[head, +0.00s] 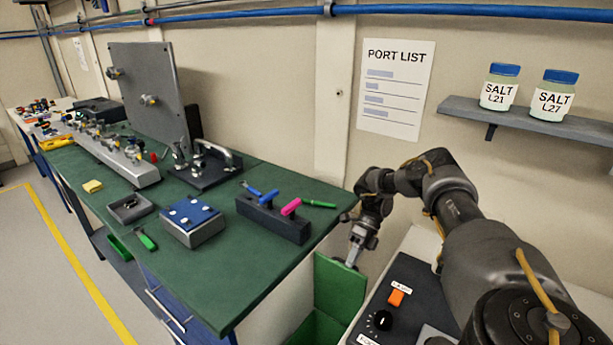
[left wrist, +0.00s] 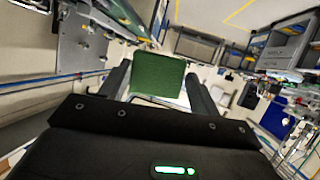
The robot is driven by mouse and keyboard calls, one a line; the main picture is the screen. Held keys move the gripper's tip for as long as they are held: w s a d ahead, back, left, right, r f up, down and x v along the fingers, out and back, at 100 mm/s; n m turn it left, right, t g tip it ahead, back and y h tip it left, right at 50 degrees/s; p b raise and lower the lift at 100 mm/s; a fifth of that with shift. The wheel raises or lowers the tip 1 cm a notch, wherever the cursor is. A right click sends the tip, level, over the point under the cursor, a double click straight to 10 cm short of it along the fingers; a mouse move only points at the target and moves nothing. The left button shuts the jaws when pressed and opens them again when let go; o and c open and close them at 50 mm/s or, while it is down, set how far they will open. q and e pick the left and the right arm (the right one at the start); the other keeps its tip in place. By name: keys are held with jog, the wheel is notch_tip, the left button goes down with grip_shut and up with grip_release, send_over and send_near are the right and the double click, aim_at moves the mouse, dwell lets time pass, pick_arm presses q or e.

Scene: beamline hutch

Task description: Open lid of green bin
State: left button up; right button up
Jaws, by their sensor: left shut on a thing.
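The green bin (head: 311,331) stands on the floor in the gap to the right of the green table. Its green lid (head: 336,287) stands upright, with the bin's opening below it. My right gripper (head: 352,262) reaches down to the lid's upper right edge; I cannot tell whether it touches the lid or how far its jaws are apart. My left gripper (left wrist: 160,88) shows only in the left wrist view, shut on a green block-like thing (left wrist: 158,77) between its fingers. I cannot tell exactly what that thing is.
The green table (head: 245,265) holds a blue-topped box (head: 191,215), a dark tool block (head: 272,219) and fixtures. A dark control box (head: 401,305) with an orange switch stands close right of the bin. A shelf (head: 530,122) with two salt jars is on the wall.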

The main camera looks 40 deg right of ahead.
jog(key=o, duration=0.5)
jog(key=shift+s+d+f, duration=0.25)
jog(key=shift+d+f, duration=0.05)
jog(key=shift+f, duration=0.05)
jog(key=shift+c, duration=0.2)
pick_arm(q)
notch_tip(320, 180, up, 10)
jog(key=p, duration=1)
jog(key=shift+d, duration=0.2)
pick_arm(e)
jog(key=v, duration=1.2)
jog(key=shift+w+a, duration=0.15)
